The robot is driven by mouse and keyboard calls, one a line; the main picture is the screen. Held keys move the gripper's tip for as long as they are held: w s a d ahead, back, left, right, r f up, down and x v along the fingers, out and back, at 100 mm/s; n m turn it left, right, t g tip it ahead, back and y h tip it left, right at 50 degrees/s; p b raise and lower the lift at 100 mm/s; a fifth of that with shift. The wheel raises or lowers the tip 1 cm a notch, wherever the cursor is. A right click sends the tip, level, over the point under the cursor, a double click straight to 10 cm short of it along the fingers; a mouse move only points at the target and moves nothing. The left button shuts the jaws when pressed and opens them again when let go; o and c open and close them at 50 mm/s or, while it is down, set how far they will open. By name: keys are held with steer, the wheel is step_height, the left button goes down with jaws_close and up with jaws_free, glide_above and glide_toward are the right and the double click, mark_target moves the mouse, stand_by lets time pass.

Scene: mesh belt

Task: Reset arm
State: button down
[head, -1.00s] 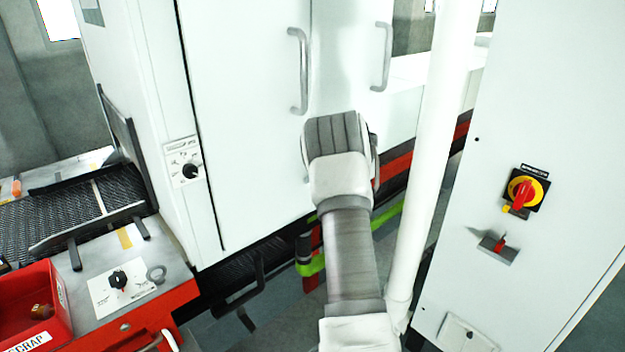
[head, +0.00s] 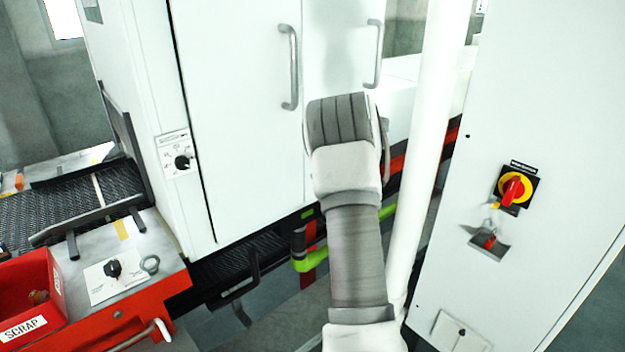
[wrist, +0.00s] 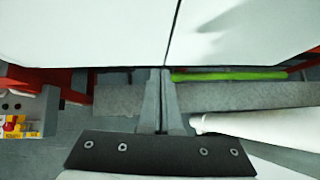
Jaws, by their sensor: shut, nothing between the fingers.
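My arm reaches up the middle of the head view, with its wrist in front of the white cabinet doors (head: 245,120). My gripper's fingers are hidden behind the wrist in the head view. In the wrist view my gripper (wrist: 160,75) is shut and empty, its two fingers together and pointing at the lower edge of the white doors (wrist: 90,30). I cannot tell whether the fingertips touch the doors.
A white pipe (head: 431,130) stands close to the right of my arm. Right of it is a white cabinet (head: 560,120) with a red and yellow switch (head: 515,188). A red scrap bin (head: 55,290) and mesh belt (head: 75,205) are at left. Door handles (head: 289,68) protrude.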

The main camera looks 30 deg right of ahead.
steer(key=v, duration=0.5)
steer(key=shift+s+d+r, duration=0.2)
steer(key=shift+s+r, duration=0.1)
steer(key=w+a+r+m+t+h, duration=0.2)
steer(key=a+r+m+t+h, duration=0.15)
steer(key=r+m, duration=0.6)
steer(key=s+a+r+m+h, duration=0.3)
steer(key=s+a+r+m, duration=0.35)
steer(key=r+m, duration=0.35)
steer(key=s+a+f+m+g+y, duration=0.3)
steer(key=s+a+f+m, duration=0.2)
steer(key=s+a+m, duration=0.3)
steer(key=s+a+f+m+g+y, duration=0.3)
steer(key=s+a+m, duration=0.5)
steer(key=s+a, duration=0.9)
steer(key=s+f+g, duration=0.1)
steer(key=s+f, duration=0.1)
steer(key=s, duration=0.3)
steer(key=shift+m, duration=0.35)
steer(key=shift+a, duration=0.2)
